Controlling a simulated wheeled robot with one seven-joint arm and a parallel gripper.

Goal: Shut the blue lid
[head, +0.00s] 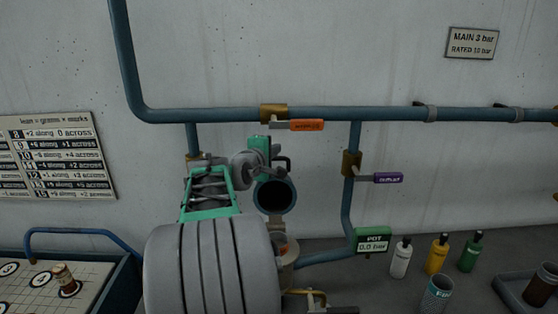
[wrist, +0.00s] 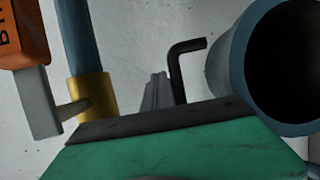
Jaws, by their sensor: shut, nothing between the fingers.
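The blue lid (head: 259,190) appears as a round blue rim around a dark inside, standing upright and open above the pot (head: 287,258). It also shows large at the right of the wrist view (wrist: 232,62). A black bent handle (wrist: 180,62) stands beside it in the wrist view. My gripper (head: 268,160) is at the upper left of the lid in the head view. Its shut, empty grey fingers (wrist: 155,92) are left of the handle in the wrist view; whether they touch it I cannot tell. My arm hides part of the pot.
Blue pipes run along the wall, with an orange-tagged valve (head: 306,125) above and a purple-tagged valve (head: 388,178) to the right. A green POT gauge (head: 373,240) reads 0.0 bar. Several bottles (head: 437,254), a FINES cup (head: 437,295) and a tray (head: 510,290) stand right.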

